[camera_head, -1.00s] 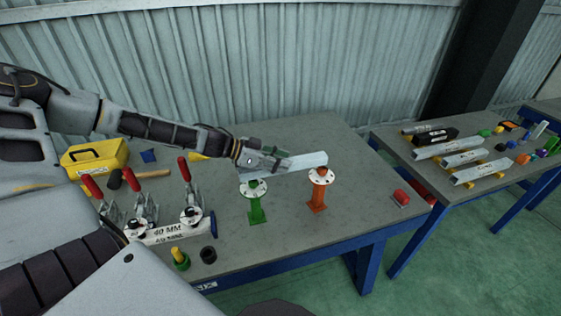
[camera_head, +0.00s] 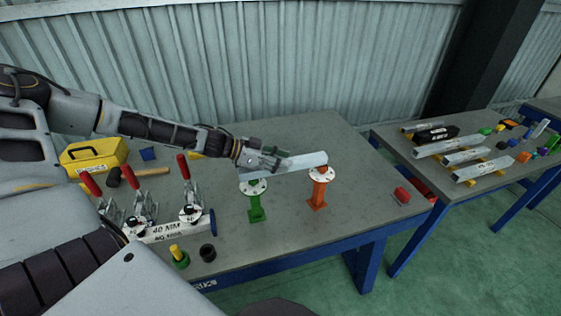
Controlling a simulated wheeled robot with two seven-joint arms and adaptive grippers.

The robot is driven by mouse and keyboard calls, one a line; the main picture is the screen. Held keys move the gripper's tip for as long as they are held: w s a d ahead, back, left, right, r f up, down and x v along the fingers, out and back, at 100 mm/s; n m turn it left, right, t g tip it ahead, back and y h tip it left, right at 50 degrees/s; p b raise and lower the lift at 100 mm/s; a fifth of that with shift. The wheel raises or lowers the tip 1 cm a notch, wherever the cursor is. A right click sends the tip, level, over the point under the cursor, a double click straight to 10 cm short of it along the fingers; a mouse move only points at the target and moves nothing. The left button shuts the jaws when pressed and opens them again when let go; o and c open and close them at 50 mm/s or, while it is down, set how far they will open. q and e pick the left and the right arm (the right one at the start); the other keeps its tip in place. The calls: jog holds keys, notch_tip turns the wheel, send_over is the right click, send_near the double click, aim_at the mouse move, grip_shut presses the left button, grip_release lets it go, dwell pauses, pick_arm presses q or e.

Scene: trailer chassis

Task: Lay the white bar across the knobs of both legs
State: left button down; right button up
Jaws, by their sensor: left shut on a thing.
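The white bar (camera_head: 305,162) is in my left gripper (camera_head: 268,160), which is shut on it near its left part. The bar spans from above the green leg (camera_head: 256,206) to the orange leg (camera_head: 319,190). Both legs stand upright on the table, each with a round white flange on top. The bar's right end is at the top of the orange leg. The knobs are mostly hidden by the bar, and I cannot tell whether it rests on them. My right gripper is not in view.
Red-handled clamps (camera_head: 188,190) stand on the table's left, by a white bar marked 40 MM (camera_head: 170,230). A yellow toolbox (camera_head: 92,156) is behind them. A second table (camera_head: 400,145) holds more bars.

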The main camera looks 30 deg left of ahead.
pick_arm(q)
jog(key=c, duration=0.9)
grip_release()
jog(key=shift+o, duration=0.2)
jog(key=shift+s+a+r, duration=0.15)
jog(key=shift+s+a, duration=0.05)
jog(key=shift+v, duration=5.7)
